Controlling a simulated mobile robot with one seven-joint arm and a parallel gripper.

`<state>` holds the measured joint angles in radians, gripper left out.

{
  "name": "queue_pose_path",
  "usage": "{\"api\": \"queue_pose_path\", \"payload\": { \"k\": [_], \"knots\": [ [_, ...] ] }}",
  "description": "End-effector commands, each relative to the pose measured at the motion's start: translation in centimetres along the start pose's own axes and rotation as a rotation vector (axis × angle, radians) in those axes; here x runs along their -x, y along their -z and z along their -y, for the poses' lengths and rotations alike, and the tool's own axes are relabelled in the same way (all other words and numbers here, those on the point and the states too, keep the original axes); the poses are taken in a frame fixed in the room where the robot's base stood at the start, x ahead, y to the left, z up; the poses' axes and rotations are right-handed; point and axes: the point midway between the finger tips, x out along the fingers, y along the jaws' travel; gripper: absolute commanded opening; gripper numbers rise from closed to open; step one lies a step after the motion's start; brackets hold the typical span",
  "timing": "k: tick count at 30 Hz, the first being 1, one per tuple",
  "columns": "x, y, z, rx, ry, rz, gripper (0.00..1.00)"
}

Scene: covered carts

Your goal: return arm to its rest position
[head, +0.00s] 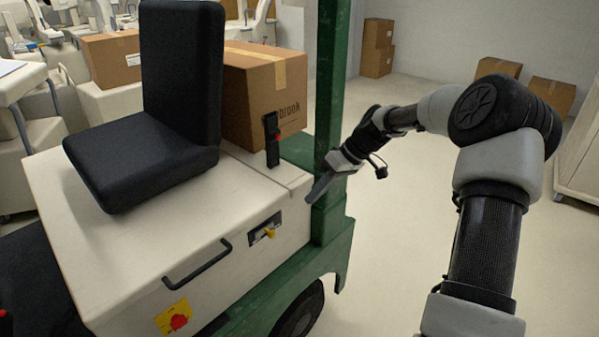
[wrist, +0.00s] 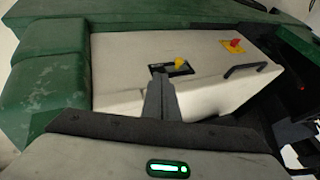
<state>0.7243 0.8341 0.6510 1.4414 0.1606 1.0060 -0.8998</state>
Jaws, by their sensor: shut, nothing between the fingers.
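My arm reaches in from the right in the head view, bent at its large black joint. My gripper (head: 318,190) is at its end, beside the cart's green post (head: 331,110) and to the right of the white cart body (head: 235,225). The fingers are shut and empty; they also show in the wrist view (wrist: 158,88), pointing toward the cart's side panel. A yellow knob (head: 269,233) on a dark plate sits on that panel, a little apart from the fingertips in the picture. Whether the fingers touch the post or panel, I cannot tell.
The cart carries a black seat (head: 165,95) and a cardboard box (head: 262,95). Boxes (head: 377,47) stand at the back wall. The floor (head: 400,235) beneath my arm is clear.

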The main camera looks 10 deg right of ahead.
Motion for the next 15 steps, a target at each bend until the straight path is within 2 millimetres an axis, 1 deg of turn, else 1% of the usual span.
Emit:
{"api": "queue_pose_path", "payload": {
  "k": [2,5,8,9,11,12,14,15],
  "knots": [
    [0.1,0.1,0.3,0.002,-0.005,0.005,0.0],
    [1.1,0.5,1.9,0.007,-0.035,0.038,0.0],
    [3.0,1.0,5.0,0.01,-0.105,0.098,0.0],
    [4.1,1.1,6.6,0.008,-0.145,0.125,0.0],
    [5.9,1.1,9.1,0.001,-0.211,0.158,0.0],
    [7.2,1.1,10.7,-0.007,-0.256,0.174,0.0],
    [9.2,0.9,13.1,-0.021,-0.323,0.186,0.0],
    [10.6,0.7,14.7,-0.032,-0.368,0.187,0.0]
  ]
}}
